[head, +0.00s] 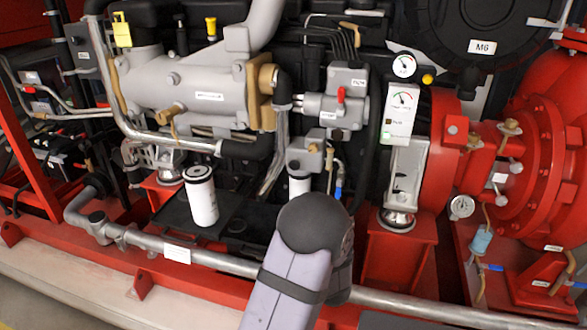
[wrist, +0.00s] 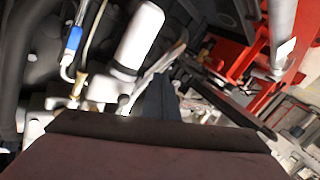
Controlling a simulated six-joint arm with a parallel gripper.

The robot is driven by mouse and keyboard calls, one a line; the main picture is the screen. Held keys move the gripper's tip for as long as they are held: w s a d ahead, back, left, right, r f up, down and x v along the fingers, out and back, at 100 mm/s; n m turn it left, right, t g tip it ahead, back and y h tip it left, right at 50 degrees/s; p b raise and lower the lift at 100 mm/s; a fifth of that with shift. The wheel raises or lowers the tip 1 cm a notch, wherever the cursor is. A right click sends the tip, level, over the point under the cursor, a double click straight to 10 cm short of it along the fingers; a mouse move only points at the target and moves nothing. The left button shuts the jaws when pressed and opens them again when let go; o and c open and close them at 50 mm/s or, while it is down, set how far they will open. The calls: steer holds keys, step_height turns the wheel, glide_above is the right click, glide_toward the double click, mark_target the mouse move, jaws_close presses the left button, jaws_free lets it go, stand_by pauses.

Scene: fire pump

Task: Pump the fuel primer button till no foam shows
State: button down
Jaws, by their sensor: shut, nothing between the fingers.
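In the head view a grey filter head (head: 305,152) sits above a white filter (head: 299,186), partly hidden by my arm. The wrist view shows the white filter (wrist: 139,38) upside down, with the pale filter head (wrist: 105,92) below it. I cannot single out the primer button for sure, and no foam is discernible. My gripper (wrist: 160,85) shows in the wrist view as dark shut fingers beside the filter and its head, with nothing held. Whether it touches anything is unclear. In the head view the gripper is hidden behind my arm.
A second white filter (head: 201,196) stands to the left. A blue-handled fitting (head: 338,190) is close to the filter on the right. A grey pipe (head: 230,262) crosses in front. A gauge panel (head: 401,115) and red pump housing (head: 540,150) stand to the right.

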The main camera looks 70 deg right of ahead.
steer(key=w+a+r+n+t+h, duration=0.1)
steer(key=r+t, duration=0.4)
steer(key=r, duration=0.5)
steer(key=shift+w+a+n+h, duration=0.3)
steer(key=shift+w+a+n, duration=0.35)
steer(key=shift+a+n, duration=0.4)
steer(key=b, duration=0.1)
glide_toward(291, 166)
steer(key=shift+w+d+r, duration=0.35)
steer(key=shift+w+d, duration=0.05)
steer(key=shift+w, duration=0.35)
steer(key=shift+w+d+r, duration=0.3)
steer(key=shift+w+d, duration=0.1)
steer(key=shift+w, duration=0.4)
steer(key=shift+w+d+r, duration=0.35)
steer(key=shift+w+d, duration=0.05)
steer(key=shift+w, duration=0.35)
steer(key=shift+d+b, duration=0.5)
steer(key=shift+d, duration=0.8)
stand_by(0.5)
steer(key=shift+a, duration=1.3)
